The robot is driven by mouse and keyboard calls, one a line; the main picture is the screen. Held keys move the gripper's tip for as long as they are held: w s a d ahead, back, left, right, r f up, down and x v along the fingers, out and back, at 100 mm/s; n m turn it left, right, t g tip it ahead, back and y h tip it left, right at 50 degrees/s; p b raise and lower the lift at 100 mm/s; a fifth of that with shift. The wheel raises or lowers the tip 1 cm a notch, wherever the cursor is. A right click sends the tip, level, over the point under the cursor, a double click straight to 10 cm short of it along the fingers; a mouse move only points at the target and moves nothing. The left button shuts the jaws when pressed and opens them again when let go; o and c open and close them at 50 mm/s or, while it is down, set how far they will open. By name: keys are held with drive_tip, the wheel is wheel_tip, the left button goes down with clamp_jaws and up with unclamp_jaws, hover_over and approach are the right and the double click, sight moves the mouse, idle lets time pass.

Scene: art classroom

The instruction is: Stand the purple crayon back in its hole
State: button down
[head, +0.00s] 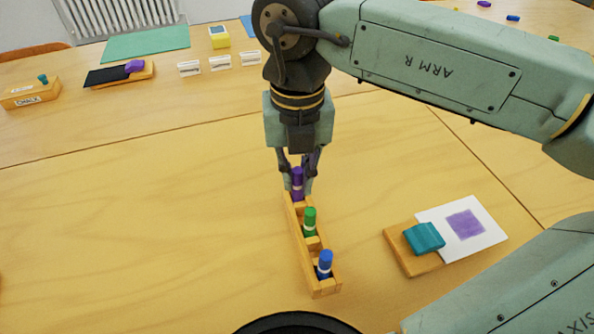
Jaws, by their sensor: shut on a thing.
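The purple crayon (297,184) stands upright at the far end of a narrow wooden holder (326,288). My gripper (297,172) is above that end, pointing down, with its fingers shut around the purple crayon's upper part. The crayon's lower end is hidden at the holder, so I cannot tell how deep it sits in its hole. A green crayon (310,222) stands in the middle of the holder and a blue crayon (325,264) at the near end.
Right of the holder, a wooden board (406,256) carries a teal block (424,238) beside a white card (488,234) with a purple square. At the back are a green mat (146,42), white labels (220,63) and a yellow box (219,38). The table left of the holder is clear.

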drive_tip(key=shift+f+b, duration=0.3)
drive_tip(key=shift+b, duration=0.1)
idle(0.4)
drive_tip(key=c, duration=1.6)
unclamp_jaws()
drive_tip(key=shift+o, duration=0.7)
drive_tip(key=shift+o, duration=0.8)
drive_tip(key=shift+r, duration=0.1)
drive_tip(key=shift+r+p, duration=1.9)
drive_tip(key=shift+r, duration=1.05)
